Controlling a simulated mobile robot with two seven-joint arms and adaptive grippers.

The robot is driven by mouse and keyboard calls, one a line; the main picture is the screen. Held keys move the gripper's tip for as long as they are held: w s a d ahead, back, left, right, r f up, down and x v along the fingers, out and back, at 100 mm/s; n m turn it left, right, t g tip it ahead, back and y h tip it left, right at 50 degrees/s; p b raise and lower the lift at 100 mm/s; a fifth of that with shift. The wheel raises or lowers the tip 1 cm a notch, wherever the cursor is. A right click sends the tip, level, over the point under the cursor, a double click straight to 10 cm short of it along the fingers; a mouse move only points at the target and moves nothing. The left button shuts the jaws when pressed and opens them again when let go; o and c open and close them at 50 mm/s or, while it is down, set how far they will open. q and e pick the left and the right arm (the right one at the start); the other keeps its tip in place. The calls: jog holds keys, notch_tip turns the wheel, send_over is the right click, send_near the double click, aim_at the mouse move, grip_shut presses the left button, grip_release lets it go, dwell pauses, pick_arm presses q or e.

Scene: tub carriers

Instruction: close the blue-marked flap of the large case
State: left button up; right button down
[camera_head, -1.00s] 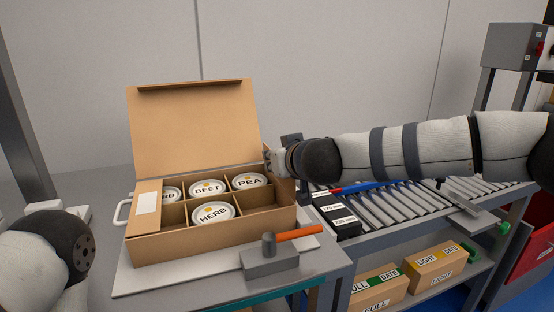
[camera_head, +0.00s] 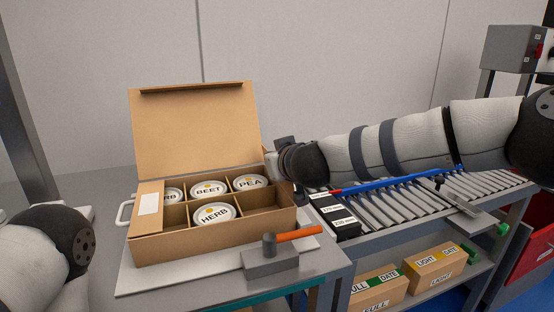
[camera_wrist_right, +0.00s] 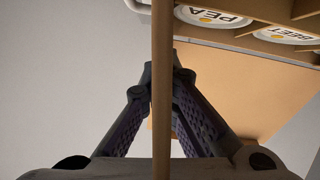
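The large case (camera_head: 160,252) is an open brown carton with its tall lid (camera_head: 195,130) raised at the back. White-lidded tubs marked BEET (camera_head: 208,189), PEA (camera_head: 250,182) and HERB (camera_head: 214,214) sit in its compartments. A flap with a white label (camera_head: 148,204) lies over its left end. My right gripper (camera_wrist_right: 165,73) is at the case's right end, with its fingers drawn together. In the right wrist view a thin brown panel edge (camera_wrist_right: 162,120) crosses in front of the fingers; it may be the right flap. No blue mark shows. My left gripper is out of view.
A grey block (camera_head: 270,262) with an orange-handled tool (camera_head: 298,235) stands in front of the case. A roller conveyor (camera_head: 390,205) with black boxes (camera_head: 333,215) lies to the right. Labelled cartons (camera_head: 433,268) sit on the shelf below.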

jog(key=shift+s+a+f+n+t+h, duration=0.2)
jog(key=shift+a+n+h, duration=0.25)
jog(key=shift+n, duration=0.2)
jog(key=shift+s+a+f+n+t+h, duration=0.1)
jog(key=shift+a+f+n+t+h, duration=0.1)
jog(key=shift+a+n+h, duration=0.3)
jog(key=shift+s+a+f+n+t+h, duration=0.15)
jog(key=shift+a+n+t+h, duration=0.15)
jog(key=shift+n, duration=0.45)
jog(key=c, duration=1.9)
grip_release()
jog(key=v, duration=1.2)
jog(key=shift+w, duration=0.1)
